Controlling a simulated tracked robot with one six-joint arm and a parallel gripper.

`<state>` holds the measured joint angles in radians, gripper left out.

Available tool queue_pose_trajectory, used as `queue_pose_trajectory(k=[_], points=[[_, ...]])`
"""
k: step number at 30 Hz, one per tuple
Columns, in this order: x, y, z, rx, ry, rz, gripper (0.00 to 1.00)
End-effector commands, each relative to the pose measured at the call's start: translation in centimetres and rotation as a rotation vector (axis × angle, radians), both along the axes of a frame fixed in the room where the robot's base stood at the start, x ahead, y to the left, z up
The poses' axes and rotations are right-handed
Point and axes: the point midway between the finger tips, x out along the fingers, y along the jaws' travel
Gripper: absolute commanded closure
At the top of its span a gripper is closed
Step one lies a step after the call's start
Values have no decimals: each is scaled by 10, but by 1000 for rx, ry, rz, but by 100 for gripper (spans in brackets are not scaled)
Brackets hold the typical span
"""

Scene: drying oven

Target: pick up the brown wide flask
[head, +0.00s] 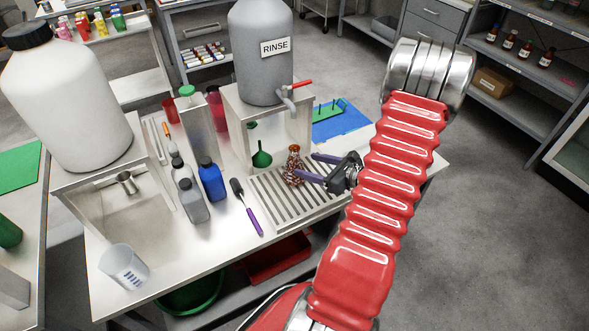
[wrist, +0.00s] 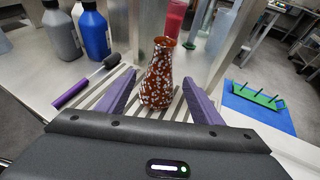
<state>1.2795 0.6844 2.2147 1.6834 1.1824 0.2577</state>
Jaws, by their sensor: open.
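The brown wide flask (head: 293,167) is speckled with white, has a wide base and a narrower neck, and stands upright on a slatted drain rack (head: 269,194). In the wrist view the flask (wrist: 158,75) stands ahead, between the purple fingers of my gripper (wrist: 160,92). In the head view my gripper (head: 318,167) is open and comes in from the right, with its fingers pointing left at the flask. The fingers are apart and nothing is clamped between them. Whether a finger touches the flask I cannot tell.
A grey tank marked RINSE (head: 262,50) stands on a stand behind the rack. A purple-handled brush (head: 246,207), a blue bottle (head: 211,180) and grey bottles (head: 192,201) are to the left. A green rack (wrist: 256,95) lies on a blue mat (wrist: 262,112) to the right.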

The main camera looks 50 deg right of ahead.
Motion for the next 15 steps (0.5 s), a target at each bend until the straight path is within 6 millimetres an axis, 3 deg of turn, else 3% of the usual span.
queue_pose_trajectory(k=[9,15], points=[[42,4,-16,-1,1,3,40],[55,5,-21,-1,1,0,40]])
